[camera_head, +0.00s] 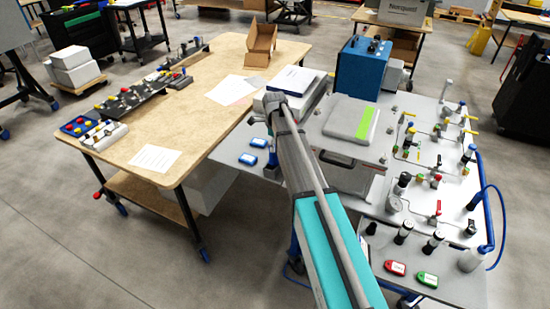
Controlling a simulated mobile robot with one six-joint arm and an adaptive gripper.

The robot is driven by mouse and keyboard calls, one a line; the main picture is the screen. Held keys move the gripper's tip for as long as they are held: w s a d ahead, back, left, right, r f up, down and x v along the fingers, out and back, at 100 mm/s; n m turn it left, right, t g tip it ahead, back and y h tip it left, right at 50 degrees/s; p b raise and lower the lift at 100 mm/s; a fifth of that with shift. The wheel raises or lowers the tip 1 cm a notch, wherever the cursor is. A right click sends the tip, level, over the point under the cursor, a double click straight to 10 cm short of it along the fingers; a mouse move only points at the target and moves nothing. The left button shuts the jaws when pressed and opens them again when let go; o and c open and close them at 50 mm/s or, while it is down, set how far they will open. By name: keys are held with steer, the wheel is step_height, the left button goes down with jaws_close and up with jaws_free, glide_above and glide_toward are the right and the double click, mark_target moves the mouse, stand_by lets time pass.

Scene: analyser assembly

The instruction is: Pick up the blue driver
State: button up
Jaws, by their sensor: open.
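No thing in view is plainly a driver. Two small blue-and-white items, one nearer (248,158) and one farther (259,142), lie flat on the grey worktop left of my arm. Either could be the blue driver, but they are too small to tell. My arm reaches from the bottom of the view over the grey worktop. My gripper (271,168) shows as a small dark shape below the arm's far end, just right of the nearer blue item. It is open and appears empty. My arm partly hides it, and its fingertips are not clear.
A blue box (362,68) stands at the back of the grey worktop (228,155). A grey case with a green strip (350,119) is right of my arm. Valves and tubing fill the right side. A red tag (395,267) and a green tag (428,279) lie at front right.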

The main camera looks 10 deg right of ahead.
mark_target(274, 155)
steer(key=shift+f, duration=0.15)
steer(key=shift+s+a+f+b, duration=0.15)
steer(key=shift+f+b, duration=2.35)
steer(key=shift+b, duration=0.1)
jaws_close()
steer(key=shift+r, duration=0.25)
step_height(274, 155, up, 10)
steer(key=p, duration=1)
steer(key=shift+f, duration=0.2)
steer(key=shift+s, duration=0.1)
